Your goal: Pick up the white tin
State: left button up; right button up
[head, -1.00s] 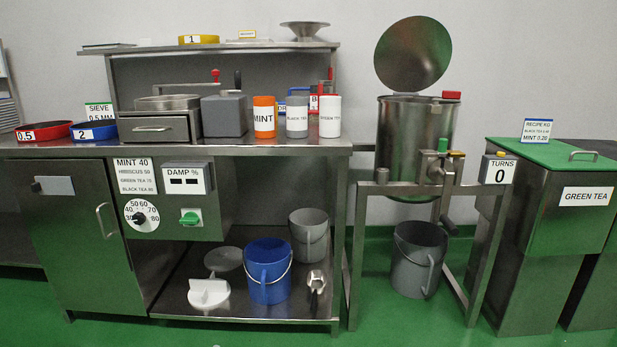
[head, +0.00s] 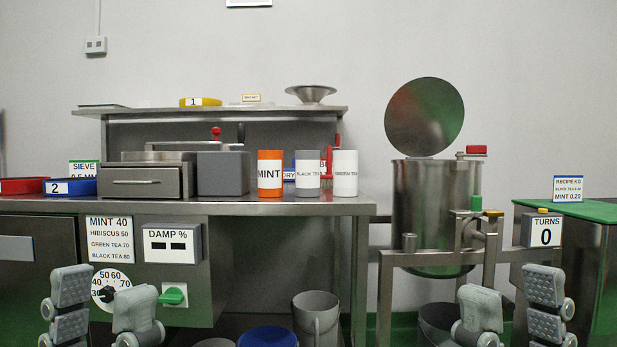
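The white tin (head: 345,174), labelled GREEN TEA, stands upright near the right end of the steel counter. A grey tin (head: 307,173) labelled BLACK TEA and an orange tin (head: 270,173) labelled MINT stand to its left. My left gripper (head: 103,308) is at the bottom left, in front of the cabinet, its fingers apart with nothing between them. My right gripper (head: 512,312) is at the bottom right, in front of the mixer stand, also open and empty. Both are well below and to either side of the white tin, apart from it.
A red-handled tool (head: 330,165) rises just behind the white tin. A grey block (head: 222,173) stands left of the orange tin. A steel drum (head: 430,205) with a raised lid is to the right. The counter front edge (head: 290,207) is clear before the tins.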

aim_at(345, 162)
jog(key=j+z, duration=0.25)
jog(key=j, duration=0.4)
jog(key=j+z, duration=0.25)
jog(key=j, duration=0.4)
jog(key=k+l+u, duration=0.1)
jog(key=l+u, duration=0.4)
jog(key=l, duration=1.3)
